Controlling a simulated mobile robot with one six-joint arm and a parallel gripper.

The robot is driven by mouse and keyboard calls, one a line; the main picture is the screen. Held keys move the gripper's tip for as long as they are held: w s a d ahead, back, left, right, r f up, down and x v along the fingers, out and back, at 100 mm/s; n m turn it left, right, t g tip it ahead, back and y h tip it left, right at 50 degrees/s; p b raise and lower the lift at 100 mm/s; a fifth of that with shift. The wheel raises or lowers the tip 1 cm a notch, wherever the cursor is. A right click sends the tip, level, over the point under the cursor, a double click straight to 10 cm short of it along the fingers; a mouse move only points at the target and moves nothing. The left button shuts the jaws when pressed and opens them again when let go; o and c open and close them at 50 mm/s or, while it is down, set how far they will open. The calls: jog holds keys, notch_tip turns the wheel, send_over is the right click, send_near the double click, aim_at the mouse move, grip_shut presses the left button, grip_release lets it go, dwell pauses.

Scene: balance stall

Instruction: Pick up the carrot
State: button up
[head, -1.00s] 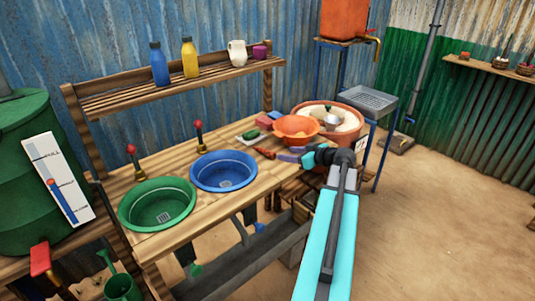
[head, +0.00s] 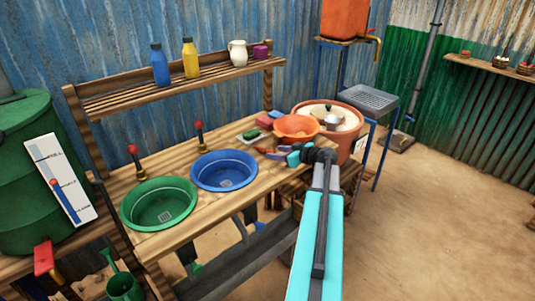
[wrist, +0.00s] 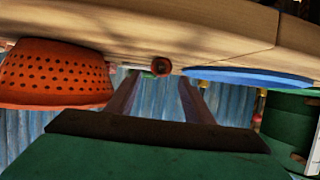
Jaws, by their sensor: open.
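My gripper (wrist: 159,82) is open, with one finger on each side of the line to the carrot and nothing held. In the head view my gripper (head: 278,154) is low over the counter, close to the carrot. Whether a finger touches it cannot be told.
An orange colander (head: 296,128) stands just behind my gripper, and shows at left in the wrist view (wrist: 55,75). The blue basin (head: 224,171) and green basin (head: 158,204) sit to the left.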

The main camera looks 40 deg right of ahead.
jog(key=shift+p+x, duration=0.85)
jog(key=shift+x, duration=1.65)
jog(key=c, duration=1.1)
jog(key=shift+r, duration=0.1)
jog(key=shift+r+b, duration=0.45)
jog(key=shift+r, duration=0.6)
jog(key=s+a+r+b, duration=0.1)
jog(key=s+a, duration=0.1)
jog(key=s, duration=0.2)
jog(key=s+a+b, duration=0.1)
jog(key=s+a, duration=0.2)
jog(key=s, duration=0.2)
jog(key=s+a+r+b, duration=0.1)
jog(key=s+a, duration=0.1)
jog(key=s, duration=0.3)
jog(key=shift+a+r+b, duration=0.3)
jog(key=shift+b, duration=0.05)
